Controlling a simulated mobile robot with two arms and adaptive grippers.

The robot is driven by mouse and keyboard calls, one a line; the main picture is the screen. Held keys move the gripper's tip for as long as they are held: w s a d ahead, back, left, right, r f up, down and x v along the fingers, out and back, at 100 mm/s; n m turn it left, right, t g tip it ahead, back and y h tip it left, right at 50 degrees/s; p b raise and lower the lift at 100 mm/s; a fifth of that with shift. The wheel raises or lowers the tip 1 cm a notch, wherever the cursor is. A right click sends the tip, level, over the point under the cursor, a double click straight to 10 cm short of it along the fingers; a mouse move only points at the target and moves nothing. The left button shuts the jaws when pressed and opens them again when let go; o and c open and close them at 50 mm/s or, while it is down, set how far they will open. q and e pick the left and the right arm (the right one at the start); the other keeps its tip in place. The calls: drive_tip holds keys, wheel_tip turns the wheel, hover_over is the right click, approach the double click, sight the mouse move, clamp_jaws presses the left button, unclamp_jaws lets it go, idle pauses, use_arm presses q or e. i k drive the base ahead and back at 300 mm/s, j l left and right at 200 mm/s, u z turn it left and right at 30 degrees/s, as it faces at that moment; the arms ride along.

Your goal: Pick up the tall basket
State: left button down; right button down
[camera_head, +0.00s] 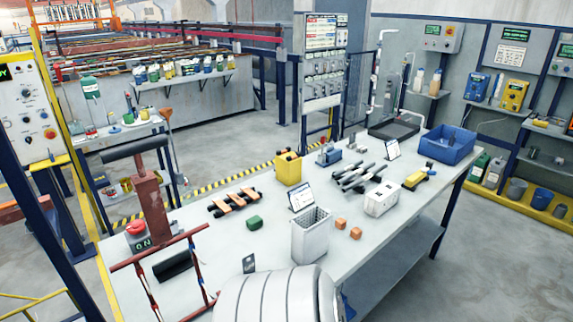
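The tall basket (311,241) is a light grey, narrow, upright container with an open top, and the mesh-like inside of its rim shows. It stands upright on the light grey workbench (235,236), near the front middle. A small tablet-like display (302,199) stands just behind it. A large white ribbed cylinder (272,298) is in front of it at the bottom edge. I cannot tell whether this is part of me. Neither gripper shows in this view.
A yellow container (288,168) stands behind. A white box (381,198) and blue bin (447,144) are farther right. A dark red frame (154,207) rises at left.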

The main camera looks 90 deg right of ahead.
sight(310, 232)
drive_tip(key=z, duration=2.9)
